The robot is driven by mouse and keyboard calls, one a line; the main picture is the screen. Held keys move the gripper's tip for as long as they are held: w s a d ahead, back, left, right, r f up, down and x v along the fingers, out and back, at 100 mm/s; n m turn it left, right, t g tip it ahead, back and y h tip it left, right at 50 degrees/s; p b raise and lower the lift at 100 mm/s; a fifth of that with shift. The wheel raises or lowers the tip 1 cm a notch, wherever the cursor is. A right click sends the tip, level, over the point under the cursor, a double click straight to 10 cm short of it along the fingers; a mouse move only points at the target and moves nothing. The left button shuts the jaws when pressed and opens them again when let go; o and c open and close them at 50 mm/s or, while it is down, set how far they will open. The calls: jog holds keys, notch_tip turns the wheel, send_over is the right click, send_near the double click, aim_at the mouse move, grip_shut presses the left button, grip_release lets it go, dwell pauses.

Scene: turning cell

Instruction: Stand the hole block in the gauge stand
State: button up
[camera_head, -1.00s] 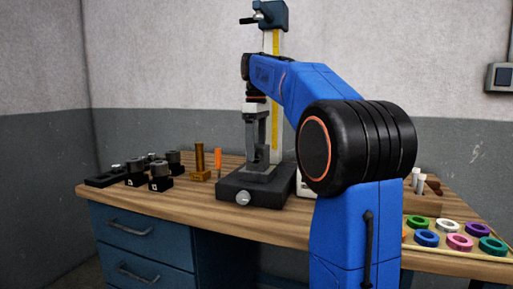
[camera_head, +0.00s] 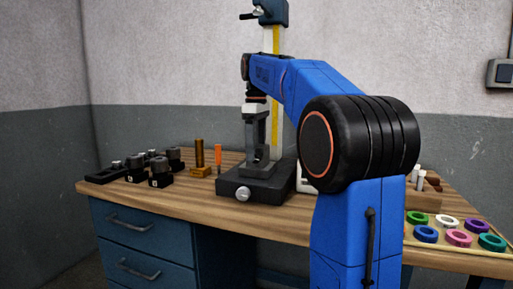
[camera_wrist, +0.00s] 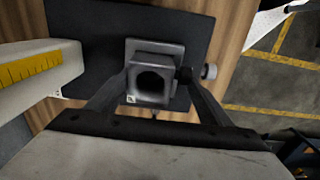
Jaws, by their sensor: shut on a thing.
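The hole block (camera_wrist: 153,100) is a grey block with a round dark hole, held between the two fingers of my gripper (camera_wrist: 157,78) in the wrist view. In the head view my gripper (camera_head: 257,150) points down over the gauge stand (camera_head: 240,190), and the block (camera_head: 263,155) shows between its fingers. The stand has a dark base with a grey plate and a tall column with a yellow scale. The block is directly above the plate, upright as far as I see. I cannot tell whether its underside touches the plate.
Dark fixtures (camera_head: 160,178), a brass part (camera_head: 199,158) and an orange-handled tool (camera_head: 218,158) stand left of the stand. Coloured rings (camera_head: 459,238) lie at the right. The stand's column (camera_head: 276,100) rises close to my gripper. The front left worktop (camera_head: 160,205) is clear.

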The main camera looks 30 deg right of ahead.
jog(key=shift+f, duration=0.4)
dwell(0.5)
jog(key=o, duration=2)
jog(key=shift+o, duration=0.8)
notch_tip(320, 180, up, 12)
jog(key=shift+f, duration=0.1)
